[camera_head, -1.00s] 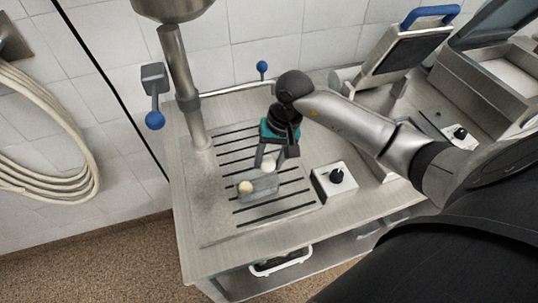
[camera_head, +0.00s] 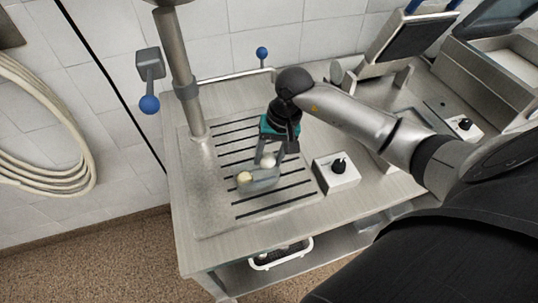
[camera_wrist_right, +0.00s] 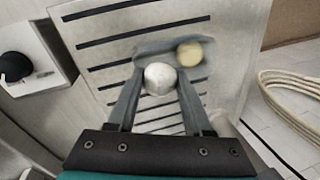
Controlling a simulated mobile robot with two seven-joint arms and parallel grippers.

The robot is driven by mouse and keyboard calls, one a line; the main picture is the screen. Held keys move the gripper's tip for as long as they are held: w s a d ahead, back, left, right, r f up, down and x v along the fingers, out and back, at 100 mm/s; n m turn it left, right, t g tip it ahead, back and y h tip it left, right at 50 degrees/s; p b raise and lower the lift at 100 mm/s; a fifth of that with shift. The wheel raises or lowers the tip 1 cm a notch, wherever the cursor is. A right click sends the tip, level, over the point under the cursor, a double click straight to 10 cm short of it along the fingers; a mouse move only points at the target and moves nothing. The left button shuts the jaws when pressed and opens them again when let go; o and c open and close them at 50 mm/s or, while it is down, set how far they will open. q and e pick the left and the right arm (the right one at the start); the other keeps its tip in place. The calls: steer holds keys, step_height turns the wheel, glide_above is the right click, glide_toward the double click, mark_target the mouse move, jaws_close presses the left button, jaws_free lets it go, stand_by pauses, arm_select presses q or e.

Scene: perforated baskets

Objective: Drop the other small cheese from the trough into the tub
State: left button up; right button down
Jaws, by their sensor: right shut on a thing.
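The small grey trough (camera_head: 262,186) is on the slotted steel worktop. A pale yellow small cheese (camera_head: 244,178) is at its left end. In the right wrist view the trough (camera_wrist_right: 150,48) and the yellow cheese (camera_wrist_right: 190,53) look blurred. My right gripper (camera_head: 266,157) is at the trough's far right side, pointing down. It is shut on a white small cheese (camera_wrist_right: 159,78), held between its fingertips right beside the trough. I cannot tell whether this cheese touches the trough. A white-rimmed dark container (camera_head: 282,254), possibly the tub, is on the shelf below. My left gripper is out of view.
A white box with a black knob (camera_head: 337,172) stands right of the slots. A steel post (camera_head: 183,85) rises at the back left, with a blue-knobbed lever (camera_head: 149,103) beside it. The worktop's front left is clear.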

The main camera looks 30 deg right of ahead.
jaws_free()
stand_by(0.5)
stand_by(0.8)
steer(key=shift+w+a+p+v, duration=0.2)
steer(key=shift+p+v, duration=0.55)
steer(key=shift+v, duration=0.55)
steer(key=shift+w+a+p+v, duration=0.1)
steer(key=shift+a+p+v, duration=0.2)
steer(key=shift+p+v, duration=0.7)
steer(key=shift+w+a+p+v, duration=0.1)
steer(key=shift+a+p+v, duration=0.25)
steer(key=shift+v, duration=1.25)
steer(key=shift+d+r, duration=0.1)
steer(key=shift+r, duration=0.05)
